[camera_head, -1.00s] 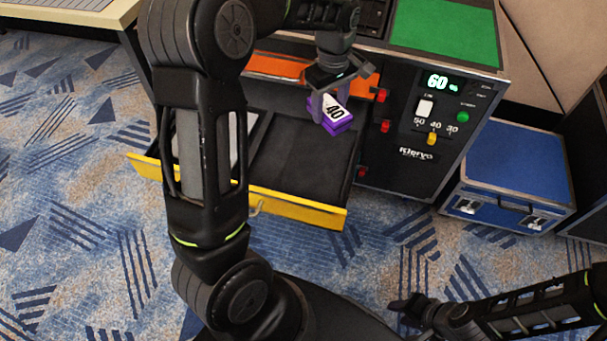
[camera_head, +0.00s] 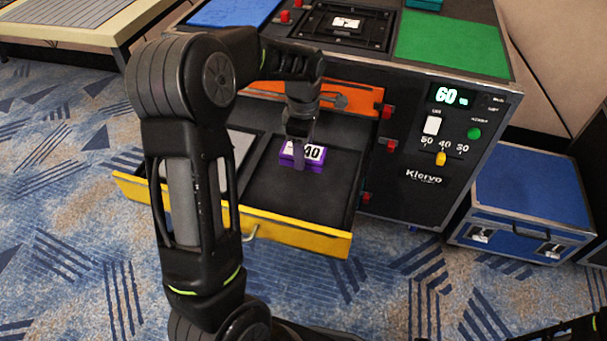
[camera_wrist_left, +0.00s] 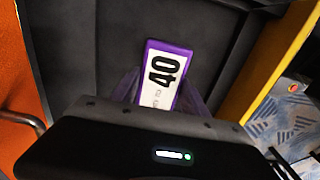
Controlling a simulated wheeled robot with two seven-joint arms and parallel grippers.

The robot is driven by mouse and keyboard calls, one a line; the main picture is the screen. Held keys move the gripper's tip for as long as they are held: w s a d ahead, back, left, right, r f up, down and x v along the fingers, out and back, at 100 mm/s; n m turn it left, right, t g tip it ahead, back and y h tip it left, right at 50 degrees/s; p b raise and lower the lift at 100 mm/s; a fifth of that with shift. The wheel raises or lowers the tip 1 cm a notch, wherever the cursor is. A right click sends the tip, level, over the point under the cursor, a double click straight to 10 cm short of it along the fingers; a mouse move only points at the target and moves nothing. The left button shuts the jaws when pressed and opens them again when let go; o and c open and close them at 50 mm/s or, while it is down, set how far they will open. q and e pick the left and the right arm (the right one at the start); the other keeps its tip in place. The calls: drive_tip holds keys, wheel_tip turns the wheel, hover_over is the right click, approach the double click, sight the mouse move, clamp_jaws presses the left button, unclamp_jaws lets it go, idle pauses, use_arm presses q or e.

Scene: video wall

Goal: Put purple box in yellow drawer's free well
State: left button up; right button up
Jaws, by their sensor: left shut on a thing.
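The purple box (camera_head: 302,155), with a white label reading 40, is inside the open yellow drawer (camera_head: 298,231), over its dark right-hand well (camera_head: 305,198). My left gripper (camera_head: 300,150) comes down from above and is shut on the box. In the left wrist view the box (camera_wrist_left: 166,75) sits between the fingers, above the dark well floor (camera_wrist_left: 90,60). I cannot tell whether the box touches the floor. The drawer's left well holds a flat grey-white thing (camera_head: 240,150), partly hidden by my left arm. My right gripper is not clearly visible.
An orange drawer (camera_head: 345,97) is just behind and above the yellow one. The black cabinet front (camera_head: 420,175) with red knobs and a 60 display stands at the right. A blue case (camera_head: 530,190) sits on the carpet beside it.

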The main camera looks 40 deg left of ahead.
sight(304, 180)
use_arm(q)
drive_tip(key=shift+f, duration=1.1)
drive_tip(key=shift+f+b, duration=0.9)
drive_tip(key=shift+f, duration=1.6)
drive_tip(key=shift+f, duration=0.2)
drive_tip(key=o, duration=1.5)
drive_tip(key=shift+o, duration=0.2)
drive_tip(key=shift+r, duration=0.15)
wheel_tip(304, 180, up, 12)
drive_tip(key=p, duration=0.3)
drive_tip(key=shift+p, duration=0.4)
